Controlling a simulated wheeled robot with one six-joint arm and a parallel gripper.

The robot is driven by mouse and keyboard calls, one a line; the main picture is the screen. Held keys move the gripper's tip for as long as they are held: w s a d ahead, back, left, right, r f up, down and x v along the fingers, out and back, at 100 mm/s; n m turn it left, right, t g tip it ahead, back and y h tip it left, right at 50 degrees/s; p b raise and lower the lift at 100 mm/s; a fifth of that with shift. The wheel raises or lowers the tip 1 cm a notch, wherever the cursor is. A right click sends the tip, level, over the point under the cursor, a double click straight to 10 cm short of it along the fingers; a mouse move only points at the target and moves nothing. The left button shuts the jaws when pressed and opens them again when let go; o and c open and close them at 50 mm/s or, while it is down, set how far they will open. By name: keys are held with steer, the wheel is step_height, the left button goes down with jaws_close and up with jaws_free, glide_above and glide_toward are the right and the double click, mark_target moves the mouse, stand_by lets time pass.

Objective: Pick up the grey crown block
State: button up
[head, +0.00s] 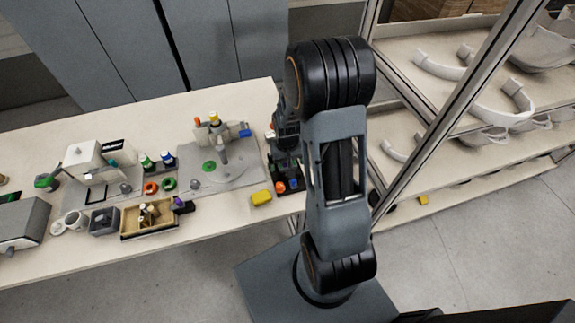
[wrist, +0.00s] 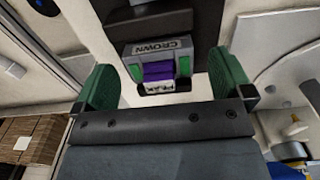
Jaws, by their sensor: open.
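In the wrist view, a grey block (wrist: 160,47) marked CROWN lies ahead, between the lines of my gripper's two fingers. A purple piece (wrist: 157,72) with green beside it sits just below the grey block in the picture. A small white label (wrist: 160,86) that seems to read PEAK is below the purple. My gripper (wrist: 165,75) is open, with one green finger at each side. Clear gaps show between the fingers and the block, and nothing is held. In the head view my arm hides most of the gripper, and I cannot make out the grey block.
The long table (head: 225,220) holds a grey fixture board (head: 205,178), a wooden tray (head: 150,233) and a yellow block (head: 261,198). A dark tray (head: 292,192) with orange and red pieces is beside my arm. A metal-framed rack (head: 432,118) with helmet shells stands at right.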

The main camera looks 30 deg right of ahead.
steer(key=shift+f, duration=0.45)
steer(key=shift+c, duration=0.5)
steer(key=c, duration=0.9)
